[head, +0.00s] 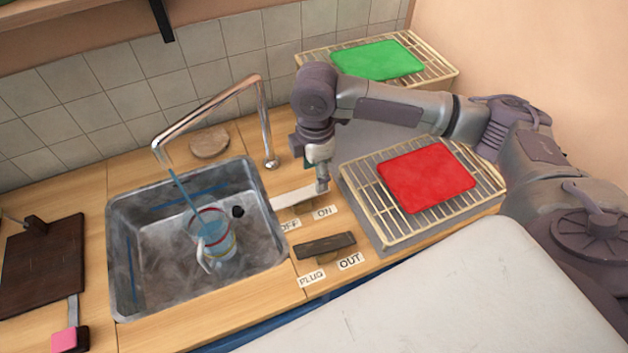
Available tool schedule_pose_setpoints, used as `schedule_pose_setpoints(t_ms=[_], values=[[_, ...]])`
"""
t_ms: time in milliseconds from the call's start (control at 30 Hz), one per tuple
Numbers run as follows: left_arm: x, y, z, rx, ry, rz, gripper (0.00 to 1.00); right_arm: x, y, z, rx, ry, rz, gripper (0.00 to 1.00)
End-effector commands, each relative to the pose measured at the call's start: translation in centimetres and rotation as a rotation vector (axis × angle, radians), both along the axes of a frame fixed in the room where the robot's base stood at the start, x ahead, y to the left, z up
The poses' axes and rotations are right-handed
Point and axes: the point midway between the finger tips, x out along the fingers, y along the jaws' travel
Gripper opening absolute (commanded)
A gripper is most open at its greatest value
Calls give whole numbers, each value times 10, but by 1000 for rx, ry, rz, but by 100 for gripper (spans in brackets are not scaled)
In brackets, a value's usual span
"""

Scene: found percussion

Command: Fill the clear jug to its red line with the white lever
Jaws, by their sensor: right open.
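The clear jug (219,256) stands in the metal sink, with its handle toward the lower left. A thin blue stream of water (182,190) runs from the tap (205,106) into it. Red bands show around the jug's upper part, and bluish water is inside; I cannot tell its exact level against the red line. The white lever (290,198) lies on the counter right of the sink, behind the OFF and ON labels. My right gripper (322,184) is open and points down at the lever's right end; contact cannot be told. My left gripper is out of view.
The sink (128,285) has a dark drain hole. A dark lever (325,245) lies near the PLUG and OUT labels. Wire racks hold a red mat (427,177) and a green mat (378,60). A round wooden disc (209,143) lies behind the sink; a dark board (42,262) is left.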

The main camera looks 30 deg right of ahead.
Motion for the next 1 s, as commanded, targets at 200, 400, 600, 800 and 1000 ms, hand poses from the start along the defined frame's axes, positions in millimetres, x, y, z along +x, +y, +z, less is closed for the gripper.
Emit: schedule_pose_setpoints(t_ms=[200,400,600,800,1000], values=[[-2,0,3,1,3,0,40,0,0,-32,-1,2,-1,58],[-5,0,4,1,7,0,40,-1,0,-43,0,1,1,58],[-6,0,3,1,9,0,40,0,0,-43,0,0,1,58],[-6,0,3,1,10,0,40,0,0,-43,0,0,1,32],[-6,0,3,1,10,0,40,0,0,-43,0,0,1,0]])
